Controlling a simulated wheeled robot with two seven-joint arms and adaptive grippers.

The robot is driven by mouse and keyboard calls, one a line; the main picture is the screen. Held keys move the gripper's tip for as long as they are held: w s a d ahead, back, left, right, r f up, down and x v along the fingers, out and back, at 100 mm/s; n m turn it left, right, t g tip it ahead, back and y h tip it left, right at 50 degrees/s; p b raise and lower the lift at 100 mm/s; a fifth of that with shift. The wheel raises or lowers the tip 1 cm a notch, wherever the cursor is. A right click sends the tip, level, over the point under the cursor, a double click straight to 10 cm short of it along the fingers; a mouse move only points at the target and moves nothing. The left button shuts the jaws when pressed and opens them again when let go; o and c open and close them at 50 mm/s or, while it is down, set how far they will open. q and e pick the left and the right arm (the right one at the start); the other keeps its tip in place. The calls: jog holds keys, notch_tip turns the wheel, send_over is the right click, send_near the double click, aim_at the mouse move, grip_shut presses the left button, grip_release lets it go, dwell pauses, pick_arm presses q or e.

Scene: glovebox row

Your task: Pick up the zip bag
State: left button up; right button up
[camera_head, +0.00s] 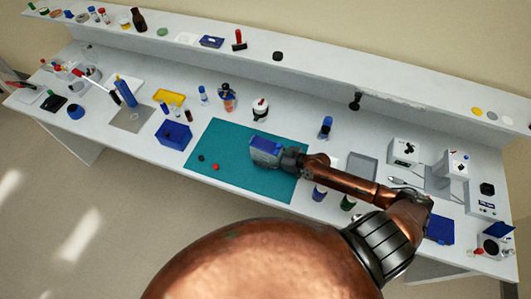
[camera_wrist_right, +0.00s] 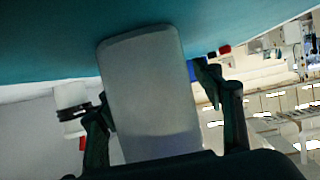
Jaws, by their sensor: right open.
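A pale grey, flat thing with a blue top, which looks like the zip bag (camera_head: 262,149), is on the teal mat at the tip of my right gripper (camera_head: 285,158). In the right wrist view a grey slab with rounded corners, probably the same bag (camera_wrist_right: 150,85), lies between the two dark fingers of the right gripper (camera_wrist_right: 155,100). The jaws are open around it, and I cannot tell whether either finger touches it. The gripper hides part of the bag in the head view. My left gripper is not in view.
The teal mat (camera_head: 222,175) has a small red thing (camera_head: 215,167) and a black one (camera_head: 201,157). Bottles stand behind the mat. A raised shelf (camera_head: 320,70) runs along the back.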

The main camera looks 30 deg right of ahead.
jog(key=shift+c, duration=0.7)
jog(key=c, duration=1.2)
